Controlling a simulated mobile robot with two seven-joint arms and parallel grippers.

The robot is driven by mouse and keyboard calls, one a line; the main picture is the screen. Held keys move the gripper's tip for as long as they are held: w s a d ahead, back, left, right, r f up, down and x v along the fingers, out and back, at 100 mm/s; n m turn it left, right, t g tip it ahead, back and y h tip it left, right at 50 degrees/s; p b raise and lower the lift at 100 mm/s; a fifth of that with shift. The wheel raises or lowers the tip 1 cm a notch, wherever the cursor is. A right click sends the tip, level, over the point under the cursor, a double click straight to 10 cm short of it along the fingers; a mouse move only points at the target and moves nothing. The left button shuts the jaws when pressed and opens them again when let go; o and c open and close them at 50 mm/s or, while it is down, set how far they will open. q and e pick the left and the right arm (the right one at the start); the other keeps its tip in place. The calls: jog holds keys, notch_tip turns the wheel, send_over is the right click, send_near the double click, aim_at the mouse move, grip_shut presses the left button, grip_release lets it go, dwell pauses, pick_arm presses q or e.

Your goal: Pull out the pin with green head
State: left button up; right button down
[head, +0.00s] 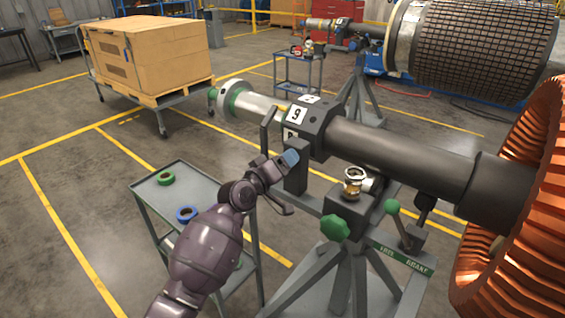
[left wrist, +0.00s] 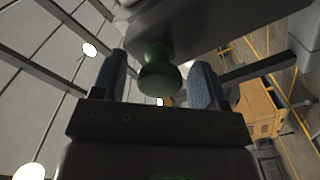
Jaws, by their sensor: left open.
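The green head of the pin (left wrist: 160,72) shows in the left wrist view, below a grey block of the stand. It sits between the two blue-grey fingers of my left gripper (left wrist: 165,82), with a gap showing on either side. In the head view my left gripper (head: 288,160) is at the left side of the upright grey bracket (head: 297,175) under the numbered clamp (head: 307,125). The pin is hidden there behind the gripper. My left gripper is open. My right gripper is not in view.
A green star knob (head: 334,228), a brass fitting (head: 353,182) and a green-balled lever (head: 391,206) are on the stand, right of my gripper. The dark shaft (head: 400,155) runs above them. A grey cart (head: 190,192) with green and blue rings stands close to my left arm.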

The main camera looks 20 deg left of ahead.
pick_arm(q)
grip_shut()
jog(key=p+v, duration=0.1)
jog(key=v, duration=0.2)
jog(key=shift+s+a+f, duration=0.1)
jog(key=shift+s, duration=0.15)
dwell(0.3)
jog(key=shift+c, duration=1.4)
grip_release()
jog(key=shift+o, duration=1.1)
jog(key=shift+s, duration=0.15)
jog(key=shift+o, duration=0.3)
